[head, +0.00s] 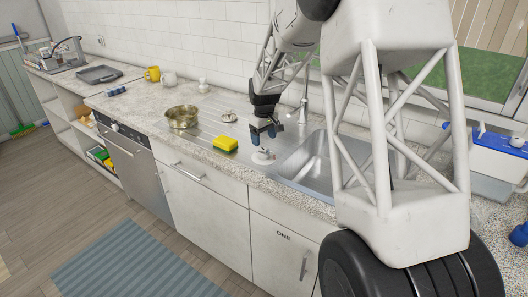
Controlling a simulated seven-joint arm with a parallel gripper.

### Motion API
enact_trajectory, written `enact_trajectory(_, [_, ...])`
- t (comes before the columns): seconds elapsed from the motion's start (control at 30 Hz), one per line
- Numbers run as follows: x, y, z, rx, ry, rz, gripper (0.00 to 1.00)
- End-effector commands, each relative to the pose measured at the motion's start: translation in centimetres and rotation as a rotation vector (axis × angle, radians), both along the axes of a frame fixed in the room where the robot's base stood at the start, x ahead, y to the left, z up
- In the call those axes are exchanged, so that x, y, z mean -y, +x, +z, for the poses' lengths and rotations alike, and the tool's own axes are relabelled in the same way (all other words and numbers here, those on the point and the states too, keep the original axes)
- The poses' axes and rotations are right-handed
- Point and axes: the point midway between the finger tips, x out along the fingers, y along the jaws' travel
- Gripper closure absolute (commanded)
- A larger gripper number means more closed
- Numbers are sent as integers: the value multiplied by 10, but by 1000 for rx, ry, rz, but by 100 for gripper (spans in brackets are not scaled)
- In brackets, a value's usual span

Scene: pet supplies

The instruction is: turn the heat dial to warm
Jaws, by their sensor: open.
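My gripper (265,136) is in the head view, pointing down over the counter beside the sink, with its dark bluish fingers apart and nothing visible between them. A small pale round object (263,156) is on the counter just below the fingers; I cannot tell whether they touch it. A front-panel knob (115,127) shows on the steel appliance (135,165) at left, far from my gripper. I cannot tell which of these is the heat dial, and no setting marks are legible.
A yellow sponge (224,144), a brass-coloured pot (182,117) and a small grey object (228,115) are left of my gripper. The sink (312,160) and faucet (303,105) are close on the right. The counter's left part has free room near a blue item (116,91).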

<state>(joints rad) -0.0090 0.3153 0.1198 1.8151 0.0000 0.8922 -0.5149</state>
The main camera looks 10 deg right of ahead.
Motion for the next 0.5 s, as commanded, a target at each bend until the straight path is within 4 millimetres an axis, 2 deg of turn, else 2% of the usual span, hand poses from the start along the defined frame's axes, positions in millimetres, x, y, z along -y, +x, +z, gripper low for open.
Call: enact_trajectory(0.5, [0, 0, -57, 0, 0, 0, 27])
